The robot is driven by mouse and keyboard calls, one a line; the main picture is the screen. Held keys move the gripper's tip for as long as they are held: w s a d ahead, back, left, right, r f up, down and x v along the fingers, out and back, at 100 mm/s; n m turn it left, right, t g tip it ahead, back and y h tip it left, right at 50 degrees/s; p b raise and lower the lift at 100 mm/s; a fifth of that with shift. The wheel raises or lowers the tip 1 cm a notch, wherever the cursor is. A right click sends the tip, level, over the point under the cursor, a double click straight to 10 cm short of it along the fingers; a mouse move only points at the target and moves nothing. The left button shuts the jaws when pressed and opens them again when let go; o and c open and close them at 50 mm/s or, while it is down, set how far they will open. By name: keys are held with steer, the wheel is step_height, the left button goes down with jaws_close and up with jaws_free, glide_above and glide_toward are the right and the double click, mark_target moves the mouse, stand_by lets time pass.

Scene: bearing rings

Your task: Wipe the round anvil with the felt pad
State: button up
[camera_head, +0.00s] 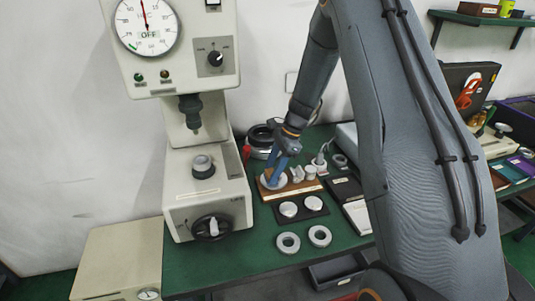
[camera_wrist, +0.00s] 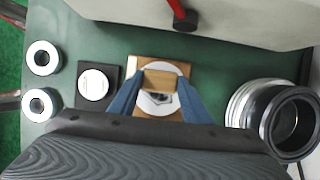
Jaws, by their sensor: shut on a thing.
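The round anvil (camera_head: 203,163) is a grey disc on a dark collar, on the base of the cream press at left in the head view. My gripper (camera_head: 274,179) is low over the left end of a wooden board on the green bench, right of the press. In the wrist view my gripper (camera_wrist: 159,83) has its blue fingers shut on a wooden block, which seems to be the grip of the felt pad (camera_wrist: 158,80). A pale round disc with a dark mark shows by the block; I cannot tell whether it belongs to the pad.
The press spindle (camera_head: 190,112) hangs above the anvil. Two grey rings (camera_head: 288,242) lie at the bench front. Two pale discs sit on a dark mat (camera_head: 287,220). Pegs (camera_head: 297,174) stand on the board. Large dark rings (camera_wrist: 290,118) stand close by at right in the wrist view.

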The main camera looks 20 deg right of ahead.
steer(key=shift+w+d+f+b, duration=0.15)
steer(key=shift+d+b, duration=0.2)
steer(key=shift+d, duration=2.3)
steer(key=shift+a, duration=3.6)
steer(key=shift+w+d+r, duration=0.2)
steer(key=shift+w+d, duration=0.1)
steer(key=shift+d, duration=0.1)
steer(key=shift+s+d+f, duration=0.1)
steer(key=shift+s+d, duration=0.05)
steer(key=shift+d, duration=2.8)
steer(key=shift+a+f, duration=0.1)
steer(key=shift+a, duration=0.8)
steer(key=shift+a+p, duration=0.35)
steer(key=shift+a, duration=1.85)
steer(key=r, duration=0.1)
steer(key=r+p, duration=0.1)
steer(key=r, duration=0.1)
steer(key=shift+s+a+r+p, duration=0.1)
steer(key=shift+a+r+p, duration=0.1)
steer(key=shift+a+p, duration=0.15)
steer(key=shift+r+p, duration=1.4)
steer(key=shift+r, duration=1)
